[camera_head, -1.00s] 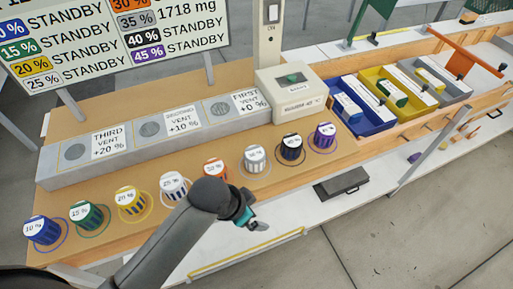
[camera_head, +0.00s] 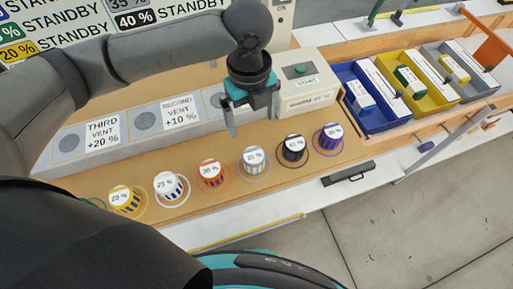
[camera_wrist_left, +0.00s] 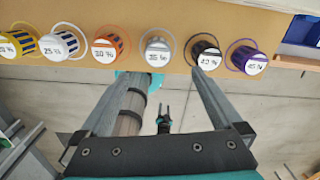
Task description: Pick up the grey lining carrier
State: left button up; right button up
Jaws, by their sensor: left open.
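The grey lining carrier (camera_head: 253,160) is a small cup with a white lid marked 35 %. It stands upright in its ring on the wooden bench, between the orange 30 % carrier (camera_head: 211,173) and the black 40 % carrier (camera_head: 293,149). My left gripper (camera_head: 251,117) is open and empty, above and apart from the carrier in the head view. In the left wrist view the grey carrier (camera_wrist_left: 157,52) shows just past the gap between the two open fingertips (camera_wrist_left: 161,74).
The purple 45 % carrier (camera_head: 328,138) and white 25 % carrier (camera_head: 170,186) stand in the same row. Behind are the grey vent block (camera_head: 147,140) and the press box with green button (camera_head: 303,88). Blue (camera_head: 371,118) and yellow (camera_head: 429,101) bins stand right.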

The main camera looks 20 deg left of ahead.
pick_arm(q)
jog(key=b, duration=0.2)
send_near(253, 154)
jog(key=f, duration=0.3)
jog(key=w+f, duration=0.1)
jog(key=f, duration=0.1)
jog(key=shift+a+f, duration=0.1)
jog(key=shift+a, duration=0.1)
jog(key=shift+s+d+f, duration=0.1)
jog(key=shift+s+f, duration=0.05)
jog(key=shift+f, duration=0.8)
jog(key=shift+s+d+f, duration=0.1)
jog(key=shift+s+f, duration=0.05)
jog(key=shift+f, duration=0.85)
jog(key=shift+s+d+f, duration=0.15)
jog(key=shift+f, duration=0.8)
jog(key=shift+c, duration=0.2)
jog(key=c, duration=1.4)
